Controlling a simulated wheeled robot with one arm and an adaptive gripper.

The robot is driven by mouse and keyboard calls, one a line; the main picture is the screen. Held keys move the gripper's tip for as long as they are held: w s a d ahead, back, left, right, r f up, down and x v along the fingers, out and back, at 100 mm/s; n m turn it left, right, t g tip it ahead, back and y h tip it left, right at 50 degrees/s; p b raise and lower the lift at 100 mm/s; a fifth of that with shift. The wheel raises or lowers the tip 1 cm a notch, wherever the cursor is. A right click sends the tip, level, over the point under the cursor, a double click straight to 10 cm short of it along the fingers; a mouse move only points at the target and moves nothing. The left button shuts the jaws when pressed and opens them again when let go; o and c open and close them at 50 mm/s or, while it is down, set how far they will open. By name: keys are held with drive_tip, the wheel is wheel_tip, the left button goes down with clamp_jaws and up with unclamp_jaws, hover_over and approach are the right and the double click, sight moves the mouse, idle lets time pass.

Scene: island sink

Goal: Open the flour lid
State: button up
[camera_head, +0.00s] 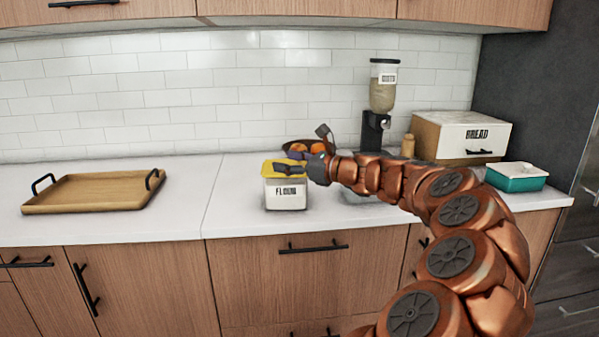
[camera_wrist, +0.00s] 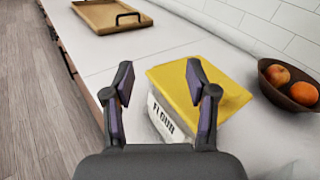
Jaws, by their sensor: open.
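The flour container (camera_head: 286,194) is a white box labelled FLOUR on the counter, with a yellow lid (camera_head: 274,167) on top. My gripper (camera_head: 298,160) is at the lid's right side in the head view. In the wrist view my gripper (camera_wrist: 158,85) is open, with nothing seen held between its fingers. The right finger overlaps the lid in the picture; I cannot tell if it touches. The lid looks seated on the container.
A fruit bowl (camera_wrist: 272,88) stands close behind the container. A wooden tray (camera_head: 95,193) lies at the left. A grain dispenser (camera_head: 384,88), a bread box (camera_head: 470,137) and a teal dish (camera_head: 516,183) stand right. The counter (camera_head: 225,200) between tray and container is clear.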

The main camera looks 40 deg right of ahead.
drive_tip(key=s+d+f+m+t+h, duration=0.1)
drive_tip(key=s+d+f+m+h, duration=0.2)
drive_tip(key=d, duration=0.6)
drive_tip(key=shift+m, duration=0.5)
drive_tip(key=shift+w+a+r+b, duration=0.1)
drive_tip(key=shift+w+r+b, duration=0.1)
drive_tip(key=shift+w, duration=1.1)
drive_tip(key=shift+w+a+r+b, duration=0.1)
drive_tip(key=shift+w+r, duration=0.15)
drive_tip(key=shift+w, duration=1)
drive_tip(key=shift+w+a+r+b, duration=0.1)
drive_tip(key=shift+w+r+b, duration=0.1)
drive_tip(key=shift+w, duration=1.1)
clamp_jaws()
